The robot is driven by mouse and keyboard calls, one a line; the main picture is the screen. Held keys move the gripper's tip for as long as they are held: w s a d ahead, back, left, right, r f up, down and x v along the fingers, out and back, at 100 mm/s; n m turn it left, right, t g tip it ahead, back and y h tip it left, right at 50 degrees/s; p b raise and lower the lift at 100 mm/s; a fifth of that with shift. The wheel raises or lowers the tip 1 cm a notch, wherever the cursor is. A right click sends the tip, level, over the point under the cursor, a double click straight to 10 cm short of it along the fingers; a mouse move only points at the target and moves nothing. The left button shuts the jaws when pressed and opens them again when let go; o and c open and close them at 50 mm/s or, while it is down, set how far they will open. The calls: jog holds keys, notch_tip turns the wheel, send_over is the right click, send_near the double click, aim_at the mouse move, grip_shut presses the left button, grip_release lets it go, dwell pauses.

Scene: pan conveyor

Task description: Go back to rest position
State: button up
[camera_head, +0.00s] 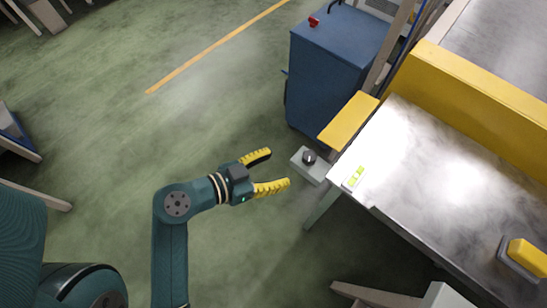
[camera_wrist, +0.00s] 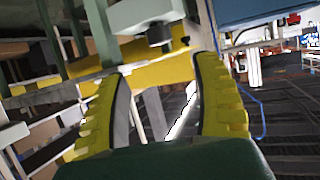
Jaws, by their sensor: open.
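My gripper (camera_head: 280,169) is open and empty in the head view, held out over the green floor just left of the conveyor table. Its two yellow fingers also show spread apart in the wrist view (camera_wrist: 160,85), with nothing between them. A small grey box with a dark knob (camera_head: 309,160) is fixed by the table's left corner, a short way beyond the fingertips. In the wrist view the dark knob (camera_wrist: 160,35) shows above and between the fingers, apart from them.
The metal table (camera_head: 430,165) with a yellow guard (camera_head: 470,85) fills the right side. A blue cabinet (camera_head: 330,70) stands behind the knob box. A yellow-topped block (camera_head: 526,257) sits on the table at right. The green floor (camera_head: 110,120) at left is mostly clear.

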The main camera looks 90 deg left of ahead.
jog(key=shift+s+d, duration=0.1)
jog(key=shift+d, duration=0.05)
dwell(0.5)
jog(key=w+d+r+m+t+h+p, duration=0.2)
jog(key=w+d+r+m+h+p, duration=0.3)
jog(key=w+d+r, duration=0.45)
jog(key=w+d+r+m+t+h+p, duration=0.25)
jog(key=w+d+r+m+p, duration=0.4)
jog(key=w+r, duration=0.45)
jog(key=w+d+r+m+t+h+p, duration=0.2)
jog(key=d+r+h+p, duration=0.15)
jog(key=d+r, duration=0.9)
jog(key=w+d+r+m+t+h+p, duration=0.15)
jog(key=d+r+p, duration=0.35)
jog(key=d+r, duration=0.75)
jog(key=a+r+n+t+y+p, duration=0.1)
jog(key=a+r+n+p, duration=0.3)
jog(key=r+p, duration=1.5)
jog(key=a+r+n+t+y+p, duration=0.1)
jog(key=a+r+n+y+p, duration=0.3)
jog(key=r+p, duration=1.5)
notch_tip(320, 180, up, 8)
jog(key=shift+w+r+t, duration=0.25)
jog(key=shift+t, duration=0.15)
